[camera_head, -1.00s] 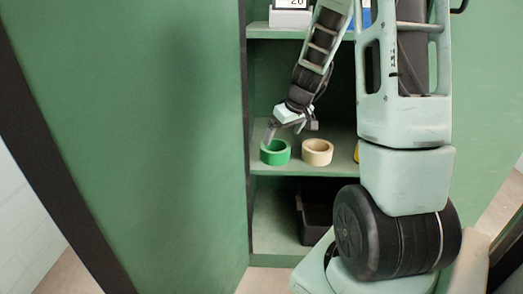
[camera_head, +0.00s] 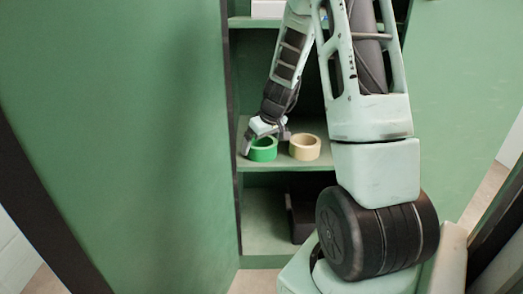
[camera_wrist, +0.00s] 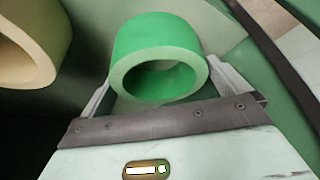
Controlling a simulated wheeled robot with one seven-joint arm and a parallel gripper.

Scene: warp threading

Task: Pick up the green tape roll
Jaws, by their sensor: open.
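The green tape roll (camera_head: 263,151) sits on the middle shelf of a green cabinet, near its left side. In the wrist view the green roll (camera_wrist: 152,38) lies between the two fingers, with its round hole facing the camera. My gripper (camera_head: 264,137) is right at the roll, with one finger at its left and the other at its upper right. In the wrist view my gripper (camera_wrist: 160,76) is open, a finger on each side of the roll. I cannot tell whether either finger touches it.
A tan tape roll (camera_head: 305,147) stands close to the right of the green one; it also shows in the wrist view (camera_wrist: 32,38). The cabinet's left side wall (camera_head: 229,110) is near. A dark bin (camera_head: 298,214) is on the shelf below.

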